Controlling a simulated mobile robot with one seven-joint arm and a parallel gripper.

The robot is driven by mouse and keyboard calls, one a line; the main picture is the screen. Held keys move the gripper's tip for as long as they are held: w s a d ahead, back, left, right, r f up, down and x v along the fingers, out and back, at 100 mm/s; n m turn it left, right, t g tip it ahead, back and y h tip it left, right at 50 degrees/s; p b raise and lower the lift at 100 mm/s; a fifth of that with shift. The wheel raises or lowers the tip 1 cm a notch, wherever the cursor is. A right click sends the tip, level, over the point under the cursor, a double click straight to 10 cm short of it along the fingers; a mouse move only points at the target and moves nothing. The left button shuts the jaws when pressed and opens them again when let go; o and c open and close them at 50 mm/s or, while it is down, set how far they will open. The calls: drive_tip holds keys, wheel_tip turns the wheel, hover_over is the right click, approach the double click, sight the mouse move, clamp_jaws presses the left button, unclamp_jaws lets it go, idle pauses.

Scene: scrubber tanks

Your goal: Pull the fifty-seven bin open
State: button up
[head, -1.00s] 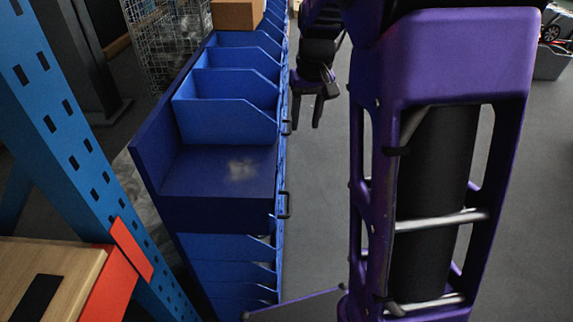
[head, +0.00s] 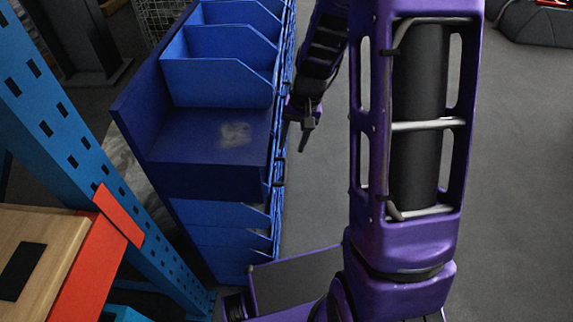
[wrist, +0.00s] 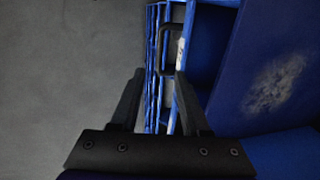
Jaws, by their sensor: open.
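The fifty-seven bin cannot be singled out, because no number is readable in either view. Blue bins (head: 218,80) sit in a blue rack, their fronts facing right in the head view. In the wrist view, a black bar handle (wrist: 168,45) stands on a blue bin front just beyond the fingertips, with a pale label beside it. My gripper (head: 303,148) is beside the bin fronts in the head view. In the wrist view my gripper (wrist: 160,74) has its two fingers apart, with nothing held between them. The handle looks apart from the fingers.
The rack's dark blue top shelf (head: 215,145) has a worn pale patch. A blue perforated upright (head: 60,125) and a wooden surface (head: 35,245) with a red edge stand at the left. Open grey floor (head: 520,180) lies to the right of the rack.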

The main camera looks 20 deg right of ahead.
sight(285, 169)
drive_tip(key=f, duration=0.3)
drive_tip(key=a+f, duration=0.1)
drive_tip(key=f, duration=0.1)
drive_tip(key=f+b, duration=0.1)
drive_tip(key=f, duration=0.2)
drive_tip(key=shift+w+a+f, duration=0.25)
drive_tip(key=shift+w+f, duration=0.05)
clamp_jaws()
idle(1.0)
